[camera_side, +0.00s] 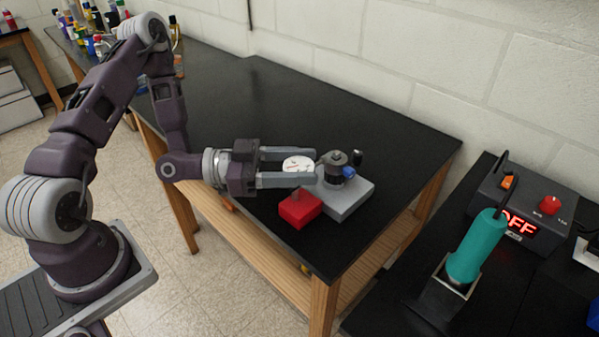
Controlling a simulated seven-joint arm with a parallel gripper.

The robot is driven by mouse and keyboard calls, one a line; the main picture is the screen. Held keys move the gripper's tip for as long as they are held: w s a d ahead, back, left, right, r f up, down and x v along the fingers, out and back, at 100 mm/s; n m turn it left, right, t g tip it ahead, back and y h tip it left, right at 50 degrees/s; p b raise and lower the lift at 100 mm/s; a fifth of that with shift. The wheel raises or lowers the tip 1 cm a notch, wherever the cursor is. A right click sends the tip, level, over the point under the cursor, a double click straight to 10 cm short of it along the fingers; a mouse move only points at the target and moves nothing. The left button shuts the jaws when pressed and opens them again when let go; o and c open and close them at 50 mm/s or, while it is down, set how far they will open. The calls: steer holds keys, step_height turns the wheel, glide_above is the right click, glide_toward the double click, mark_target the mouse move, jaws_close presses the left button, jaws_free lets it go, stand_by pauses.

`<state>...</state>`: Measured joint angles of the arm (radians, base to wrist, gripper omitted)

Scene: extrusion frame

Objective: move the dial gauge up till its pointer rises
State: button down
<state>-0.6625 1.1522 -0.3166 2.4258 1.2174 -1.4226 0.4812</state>
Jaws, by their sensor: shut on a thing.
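The dial gauge (298,163) shows as a small round white face with faint red marks. It sits between the two long grey fingers of my gripper (305,167), which reaches in from the left and is shut on it. The pointer is too small to read. A red block (300,209) stands below the gauge, with a thin stem just above it; whether it joins the gauge is partly hidden by the near finger. Just right of the fingertips, a dark round part with a blue knob (349,172) stands on a grey block (349,201).
The black bench top (240,105) is clear behind my arm; its front edge runs close to the red block. A white brick wall lies behind. At the right, a separate bench holds a teal-handled tool (475,247) and a control box (532,213) whose display reads OFF.

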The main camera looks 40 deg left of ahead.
steer(key=shift+f, duration=0.1)
stand_by(0.5)
steer(key=c, duration=0.5)
jaws_free()
steer(key=shift+a+f, duration=0.1)
